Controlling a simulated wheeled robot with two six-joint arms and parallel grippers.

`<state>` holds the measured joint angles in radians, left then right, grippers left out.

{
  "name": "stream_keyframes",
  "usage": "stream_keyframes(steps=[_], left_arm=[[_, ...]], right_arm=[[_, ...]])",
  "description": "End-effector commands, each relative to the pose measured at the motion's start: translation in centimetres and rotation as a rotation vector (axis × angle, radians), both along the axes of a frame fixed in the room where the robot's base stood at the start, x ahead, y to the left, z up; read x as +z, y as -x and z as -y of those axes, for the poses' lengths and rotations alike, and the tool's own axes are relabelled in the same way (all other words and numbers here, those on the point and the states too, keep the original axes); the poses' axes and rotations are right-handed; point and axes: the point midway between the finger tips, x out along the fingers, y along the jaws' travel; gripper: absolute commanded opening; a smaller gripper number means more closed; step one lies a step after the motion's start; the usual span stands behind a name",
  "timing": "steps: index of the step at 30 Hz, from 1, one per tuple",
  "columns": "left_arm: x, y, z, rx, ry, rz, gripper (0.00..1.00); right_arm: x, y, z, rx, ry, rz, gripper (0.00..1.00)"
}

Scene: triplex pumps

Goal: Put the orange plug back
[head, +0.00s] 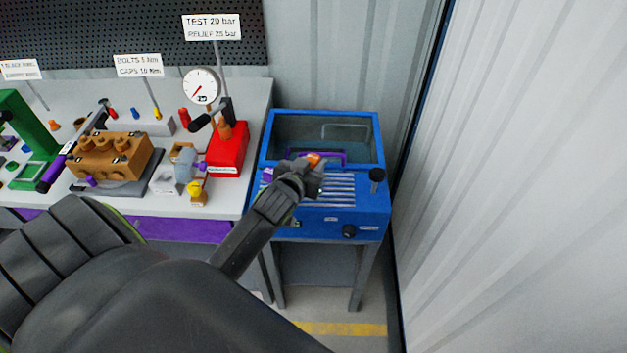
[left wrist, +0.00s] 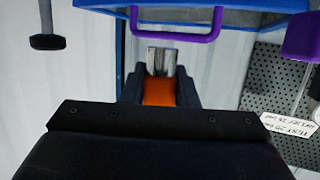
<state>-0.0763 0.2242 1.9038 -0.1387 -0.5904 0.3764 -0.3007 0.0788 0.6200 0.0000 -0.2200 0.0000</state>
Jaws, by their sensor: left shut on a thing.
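The orange plug (head: 313,158) shows as a small orange patch at the tip of my left gripper (head: 311,172). In the left wrist view the plug (left wrist: 159,92) sits between the two dark fingers of the gripper (left wrist: 161,84), which are shut on it, and a shiny metal end (left wrist: 162,62) points away from the gripper. In the head view the gripper is over the front part of the blue washer cabinet (head: 345,218). The plug's seat cannot be made out. My right gripper is not in view.
The cabinet has a glazed tank (head: 290,130) behind and a purple handle (left wrist: 178,37). A black knob post (head: 376,180) stands at its right. On the bench to the left are a tan pump block (head: 112,160), a red test unit (head: 229,150) and a gauge (head: 201,85). A corrugated wall closes the right.

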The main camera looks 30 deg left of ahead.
Motion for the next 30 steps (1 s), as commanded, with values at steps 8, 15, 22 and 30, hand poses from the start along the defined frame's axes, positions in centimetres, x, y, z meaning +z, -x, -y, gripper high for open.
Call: stream_keyframes(steps=[8, 15, 22, 30], left_arm=[[-2.9, 0.0, 0.1, 0.0, 0.001, -0.002, 0.0], [-5.7, 0.0, 0.1, -0.001, -0.001, 0.001, 0.0], [-5.8, 0.0, 0.1, -0.002, -0.001, 0.002, 0.0], [-6.2, 0.0, 0.1, -0.001, -0.001, 0.001, 0.39]], right_arm=[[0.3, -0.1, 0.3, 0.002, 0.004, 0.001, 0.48], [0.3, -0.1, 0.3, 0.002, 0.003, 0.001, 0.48], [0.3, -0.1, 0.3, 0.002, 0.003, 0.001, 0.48], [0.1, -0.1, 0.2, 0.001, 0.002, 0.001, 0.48]])
